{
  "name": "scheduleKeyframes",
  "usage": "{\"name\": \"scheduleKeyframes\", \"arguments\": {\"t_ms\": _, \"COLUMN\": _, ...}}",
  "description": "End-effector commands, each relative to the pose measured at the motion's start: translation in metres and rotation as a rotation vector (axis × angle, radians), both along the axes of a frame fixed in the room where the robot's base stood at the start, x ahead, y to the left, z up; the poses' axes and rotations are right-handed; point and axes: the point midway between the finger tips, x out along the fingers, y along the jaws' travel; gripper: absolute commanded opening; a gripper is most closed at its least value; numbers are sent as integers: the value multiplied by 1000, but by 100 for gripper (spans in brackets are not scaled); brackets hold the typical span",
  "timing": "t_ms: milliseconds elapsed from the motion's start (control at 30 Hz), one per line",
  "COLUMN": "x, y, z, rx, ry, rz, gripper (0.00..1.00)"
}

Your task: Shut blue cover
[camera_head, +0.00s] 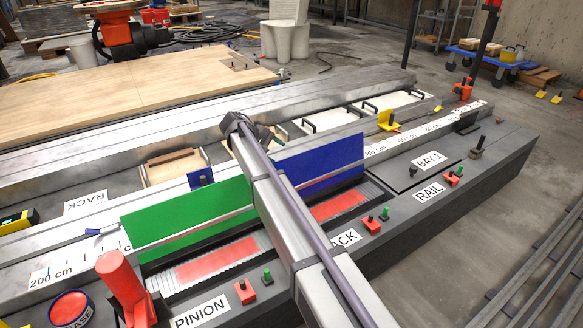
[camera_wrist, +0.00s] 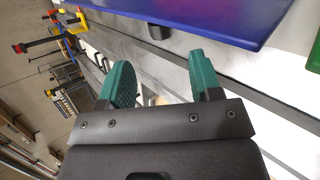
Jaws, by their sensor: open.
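The blue cover (camera_head: 325,165) stands raised and tilted behind its open bay, right of my arm in the head view. Its left part is hidden by the arm. In the wrist view, the blue cover (camera_wrist: 205,14) crosses the top, with a small dark tab (camera_wrist: 159,32) below its edge. My gripper (camera_wrist: 160,70) is open and empty, its two green fingers apart just below the cover in that picture. I see no contact. In the head view the arm's end is behind the cover line, with the fingers mostly hidden.
A green cover (camera_head: 180,218) also stands raised, left of my arm. A red insert (camera_head: 338,207) lies in the bay before the blue cover. Red and green knobs line the front edge. A red cylinder (camera_head: 124,284) stands front left. BAY 1's dark lid (camera_head: 408,165) lies flat.

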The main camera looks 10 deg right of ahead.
Motion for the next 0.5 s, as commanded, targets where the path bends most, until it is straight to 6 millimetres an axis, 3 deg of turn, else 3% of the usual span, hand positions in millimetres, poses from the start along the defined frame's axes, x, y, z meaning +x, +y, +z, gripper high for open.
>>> {"name": "scheduleKeyframes", "arguments": {"t_ms": 33, "x": 0, "y": -8, "z": -16, "rx": 0, "ry": -1, "rz": -2, "gripper": 58}}
{"name": "scheduleKeyframes", "arguments": {"t_ms": 233, "x": 0, "y": -44, "z": -50, "rx": 1, "ry": -1, "rz": -2, "gripper": 58}}
{"name": "scheduleKeyframes", "arguments": {"t_ms": 500, "x": 2, "y": -63, "z": -58, "rx": 1, "ry": 0, "rz": 0, "gripper": 58}}
